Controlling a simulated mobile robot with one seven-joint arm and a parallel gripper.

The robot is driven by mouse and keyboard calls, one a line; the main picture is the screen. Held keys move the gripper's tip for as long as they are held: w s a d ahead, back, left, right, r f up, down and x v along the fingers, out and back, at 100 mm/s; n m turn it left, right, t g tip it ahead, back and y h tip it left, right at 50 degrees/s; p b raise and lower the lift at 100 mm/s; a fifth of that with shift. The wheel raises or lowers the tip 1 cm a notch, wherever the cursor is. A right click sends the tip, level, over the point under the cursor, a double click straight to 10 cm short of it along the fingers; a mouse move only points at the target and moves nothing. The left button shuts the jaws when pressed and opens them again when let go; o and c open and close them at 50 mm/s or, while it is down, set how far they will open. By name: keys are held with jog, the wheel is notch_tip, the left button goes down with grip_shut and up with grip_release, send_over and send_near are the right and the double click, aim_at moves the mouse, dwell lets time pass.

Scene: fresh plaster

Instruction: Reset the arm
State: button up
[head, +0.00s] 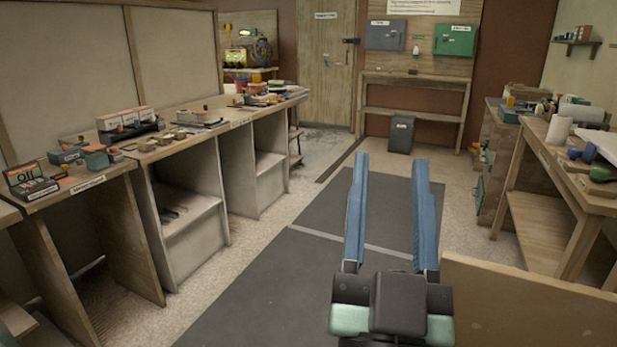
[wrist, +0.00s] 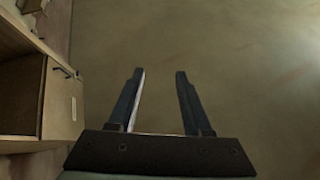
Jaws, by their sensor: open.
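My gripper (head: 387,215) is in the middle of the head view, raised over the dark floor mat with its two long blue fingers pointing away. The fingers stand wide apart with nothing between them. In the wrist view my gripper (wrist: 157,98) also shows with its fingers apart and empty, in front of a plain, blurred brownish surface. No object touches the fingers in either view.
Workbenches (head: 85,186) with small boxes and tools line the left side. A wooden table (head: 560,165) stands at the right, with a low wooden panel (head: 520,305) in front of it. A dark bin (head: 401,134) stands at the back. The grey mat (head: 290,280) is clear.

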jog(key=s+a+r+n+t+y, duration=0.1)
jog(key=s+a+r+n+y, duration=0.2)
jog(key=r, duration=0.5)
jog(key=s+a+r+t+y, duration=0.25)
jog(key=a+r, duration=0.25)
jog(key=r, duration=0.3)
notch_tip(320, 180, up, 26)
jog(key=p, duration=2.6)
jog(key=shift+w+d+f+g+h+p, duration=0.15)
jog(key=shift+w+d+g+h+p, duration=0.1)
jog(key=shift+g+h+p, duration=0.15)
